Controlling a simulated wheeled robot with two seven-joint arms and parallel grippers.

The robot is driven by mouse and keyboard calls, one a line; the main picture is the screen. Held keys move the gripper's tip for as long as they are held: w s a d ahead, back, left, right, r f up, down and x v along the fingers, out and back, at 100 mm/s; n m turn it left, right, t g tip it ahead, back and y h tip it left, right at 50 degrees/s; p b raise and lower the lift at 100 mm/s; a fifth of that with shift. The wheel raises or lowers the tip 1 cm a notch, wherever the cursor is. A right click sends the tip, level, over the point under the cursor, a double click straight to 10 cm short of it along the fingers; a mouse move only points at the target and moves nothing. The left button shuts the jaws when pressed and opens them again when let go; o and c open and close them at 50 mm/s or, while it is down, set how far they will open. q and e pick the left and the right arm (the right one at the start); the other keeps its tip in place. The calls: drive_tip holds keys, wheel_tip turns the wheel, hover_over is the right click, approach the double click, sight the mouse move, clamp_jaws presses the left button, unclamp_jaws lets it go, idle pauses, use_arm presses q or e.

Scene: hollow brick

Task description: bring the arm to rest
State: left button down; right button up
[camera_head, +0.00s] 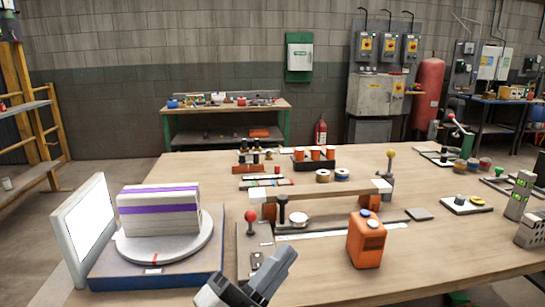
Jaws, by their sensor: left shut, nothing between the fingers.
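My left gripper (276,268) shows at the bottom middle, in front of the near edge of the wooden table (450,250). Its grey fingers are shut with nothing between them, pointing up and to the right. My right gripper is not in view. A white block with purple bands (158,211) stands on a round turntable (190,249) to the left of my left gripper. An orange container (366,240) stands upright on the table to its right.
A white panel (84,232) stands left of the turntable. A lever with a red knob (251,217) and a low wooden bridge (325,194) lie beyond my left gripper. The table's front right is mostly clear.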

use_arm(q)
drive_tip(key=s+a+f+n+g+y, duration=0.1)
drive_tip(key=a+f+n+y, duration=0.5)
drive_tip(key=f, duration=0.3)
drive_tip(key=s+a+f+n+y, duration=0.1)
drive_tip(key=a+f+n+y, duration=0.35)
drive_tip(key=f+n, duration=0.4)
drive_tip(key=s+a+f+n+g+y, duration=0.3)
drive_tip(key=s+f, duration=0.5)
drive_tip(key=f, duration=0.4)
drive_tip(key=a+n+g, duration=0.1)
drive_tip(key=n+g, duration=0.1)
drive_tip(key=shift+s+f+n, duration=0.2)
drive_tip(key=shift+s+n, duration=0.15)
drive_tip(key=shift+s, duration=0.05)
